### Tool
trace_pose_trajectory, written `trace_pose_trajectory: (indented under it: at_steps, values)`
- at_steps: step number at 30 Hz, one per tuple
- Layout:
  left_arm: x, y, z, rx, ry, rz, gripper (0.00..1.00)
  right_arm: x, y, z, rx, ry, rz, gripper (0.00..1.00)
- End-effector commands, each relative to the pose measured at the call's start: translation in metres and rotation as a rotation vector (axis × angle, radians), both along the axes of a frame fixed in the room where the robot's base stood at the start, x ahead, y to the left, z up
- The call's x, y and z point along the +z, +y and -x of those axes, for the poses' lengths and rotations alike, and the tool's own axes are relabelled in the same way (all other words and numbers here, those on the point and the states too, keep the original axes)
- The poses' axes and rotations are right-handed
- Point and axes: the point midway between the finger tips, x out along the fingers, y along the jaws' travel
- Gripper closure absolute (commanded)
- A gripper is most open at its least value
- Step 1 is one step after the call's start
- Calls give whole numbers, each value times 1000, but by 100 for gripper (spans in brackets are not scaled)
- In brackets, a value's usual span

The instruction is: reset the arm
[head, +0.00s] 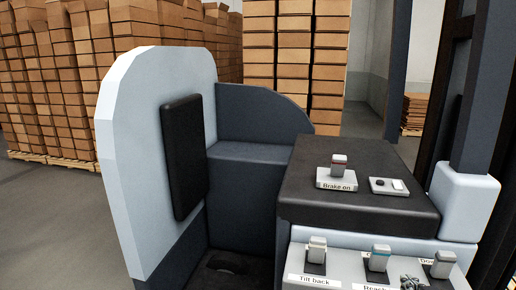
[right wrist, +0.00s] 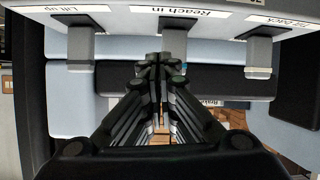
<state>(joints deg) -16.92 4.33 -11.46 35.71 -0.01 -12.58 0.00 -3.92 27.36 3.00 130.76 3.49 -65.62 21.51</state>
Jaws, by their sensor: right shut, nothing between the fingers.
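My right gripper (right wrist: 160,68) is shut and empty in the right wrist view. Its fingertips are close to the lever labelled "Reach in" (right wrist: 175,22); I cannot tell whether they touch it. A small dark part of this gripper (head: 410,282) also shows at the bottom edge of the head view, beside the reach lever (head: 379,258). The "Tilt back" lever (head: 316,251) is to the left of it, and another lever (head: 442,264) is to the right. The "Lift up" lever (right wrist: 80,45) shows at the left of the wrist view. My left gripper is not in view.
The levers are at the front of a truck's black-topped console (head: 365,205), with a "Brake on" switch (head: 339,166) on top. A dark backrest pad (head: 184,155) and a pale side panel (head: 125,130) stand to the left. Stacked cartons (head: 295,50) fill the background.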

Motion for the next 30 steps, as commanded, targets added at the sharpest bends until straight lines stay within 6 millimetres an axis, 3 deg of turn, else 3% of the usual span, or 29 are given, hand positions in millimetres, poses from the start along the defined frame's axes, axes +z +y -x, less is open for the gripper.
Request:
trace_pose_trajectory:
  at_steps: [1, 6, 9, 13, 19, 26, 30]
  values:
    - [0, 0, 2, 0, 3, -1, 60, -24, 12, 15, 14, 64, -6, 100]
    - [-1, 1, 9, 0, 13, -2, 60, -105, 57, 88, 79, 327, -12, 100]
    - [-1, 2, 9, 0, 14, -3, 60, -139, 81, 135, 123, 468, -17, 100]
    - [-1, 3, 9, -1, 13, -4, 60, -167, 108, 189, 178, 622, -33, 100]
    - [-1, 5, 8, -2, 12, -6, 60, -190, 144, 266, 260, 821, -65, 100]
    - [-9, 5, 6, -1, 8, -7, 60, -258, 144, 249, 260, 839, -58, 100]
    - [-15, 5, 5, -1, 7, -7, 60, -309, 145, 245, 261, 857, -59, 100]
